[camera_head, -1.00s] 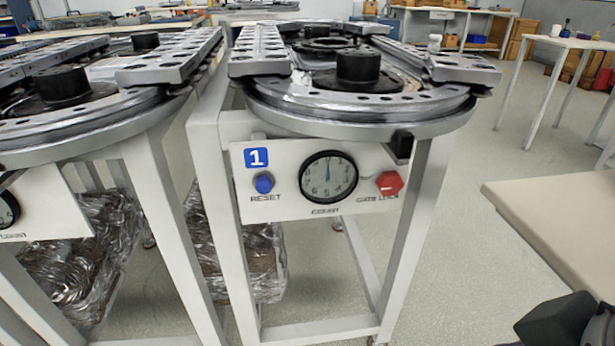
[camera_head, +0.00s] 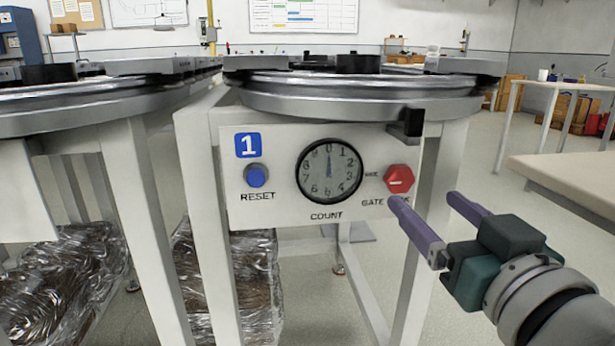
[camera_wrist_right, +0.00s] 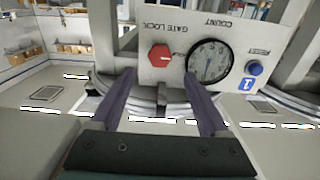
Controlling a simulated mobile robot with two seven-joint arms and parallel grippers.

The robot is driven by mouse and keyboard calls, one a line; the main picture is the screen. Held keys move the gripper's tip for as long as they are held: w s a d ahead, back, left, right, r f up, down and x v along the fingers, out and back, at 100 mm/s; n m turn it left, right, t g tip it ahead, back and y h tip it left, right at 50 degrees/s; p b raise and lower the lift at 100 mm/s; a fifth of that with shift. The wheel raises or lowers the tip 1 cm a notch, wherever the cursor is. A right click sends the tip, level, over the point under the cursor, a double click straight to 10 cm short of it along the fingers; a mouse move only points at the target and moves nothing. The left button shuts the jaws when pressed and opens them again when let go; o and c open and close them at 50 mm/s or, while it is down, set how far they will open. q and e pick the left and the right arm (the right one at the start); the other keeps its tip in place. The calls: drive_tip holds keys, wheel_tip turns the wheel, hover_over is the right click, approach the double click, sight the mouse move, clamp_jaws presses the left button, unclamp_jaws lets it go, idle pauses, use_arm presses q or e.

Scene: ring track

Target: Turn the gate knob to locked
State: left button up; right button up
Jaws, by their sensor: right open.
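The red gate knob (camera_head: 399,179) is on the right of the white control panel (camera_head: 275,208), with a pale mark on its face. In the right wrist view the knob (camera_wrist_right: 160,56) shows beside the words GATE LOCK, ahead of the fingers. My right gripper (camera_head: 418,200) is open and empty, just below and right of the knob in the head view, apart from it. Its finger tip hides part of the GATE label. In the right wrist view the open fingers (camera_wrist_right: 160,82) stand on either side below the knob. My left gripper is not in view.
The panel also has a blue reset button (camera_head: 256,175) and a count dial (camera_head: 329,171). A black block (camera_head: 411,121) sits above the knob under the ring track (camera_head: 360,101). A beige tabletop (camera_head: 570,172) stands at the right.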

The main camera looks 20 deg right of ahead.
sight(403, 179)
drive_tip(key=x, duration=0.7)
drive_tip(key=shift+w+d, duration=0.1)
drive_tip(key=shift+w, duration=0.2)
drive_tip(key=shift+c, duration=0.4)
clamp_jaws()
